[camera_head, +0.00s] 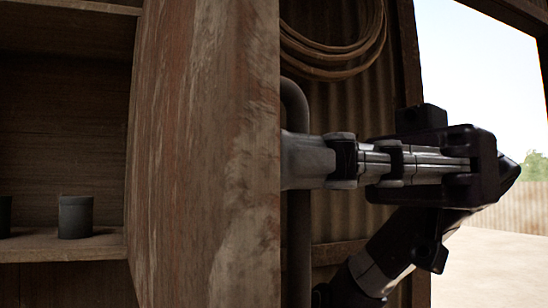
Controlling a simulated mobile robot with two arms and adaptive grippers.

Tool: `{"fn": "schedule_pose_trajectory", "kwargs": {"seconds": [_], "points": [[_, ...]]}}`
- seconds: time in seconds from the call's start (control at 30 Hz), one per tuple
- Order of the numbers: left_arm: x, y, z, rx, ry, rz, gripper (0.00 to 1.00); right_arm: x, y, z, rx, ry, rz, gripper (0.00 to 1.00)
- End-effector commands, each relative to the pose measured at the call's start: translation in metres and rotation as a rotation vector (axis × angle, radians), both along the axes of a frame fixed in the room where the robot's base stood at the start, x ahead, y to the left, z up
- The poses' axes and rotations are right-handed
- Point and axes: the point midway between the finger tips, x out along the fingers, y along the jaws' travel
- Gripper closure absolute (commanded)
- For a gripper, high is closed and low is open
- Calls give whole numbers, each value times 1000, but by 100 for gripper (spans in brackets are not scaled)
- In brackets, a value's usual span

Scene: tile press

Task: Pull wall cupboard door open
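The wall cupboard door (205,150) is a worn wooden panel with flaked reddish and grey paint. It stands swung out, and the cupboard's inside (65,110) shows to its left. A dark curved bar handle (296,100) runs down just beyond the door's right edge. My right gripper (308,162) comes in from the right with its grey fingertips across this handle. It looks shut on the bar; the near finger hides the far one. My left gripper is not in view.
A small dark cup (75,217) stands on the cupboard's lower shelf (60,246), with part of another at the left edge. A coiled rope (330,60) hangs on the corrugated wall behind. A bright opening outdoors lies at right.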

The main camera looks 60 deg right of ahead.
Motion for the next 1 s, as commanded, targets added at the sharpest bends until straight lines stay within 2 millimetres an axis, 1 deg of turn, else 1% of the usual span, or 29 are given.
{"fn": "schedule_pose_trajectory", "kwargs": {"seconds": [0.03, 0.4, 0.43, 0.57, 0.87, 1.0], "points": [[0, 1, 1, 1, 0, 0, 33, 0, -1, 3, 9, -1, 1, 100], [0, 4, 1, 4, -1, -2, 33, 0, -2, 4, 11, -1, 2, 100], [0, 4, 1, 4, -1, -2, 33, 0, -2, 4, 11, -1, 2, 91], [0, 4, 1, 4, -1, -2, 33, 0, -1, 3, 9, -1, 2, 76], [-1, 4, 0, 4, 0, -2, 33, -1, -2, 2, 4, 0, 2, 75], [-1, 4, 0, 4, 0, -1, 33, -6, -13, 2, 7, 0, 1, 75]]}}
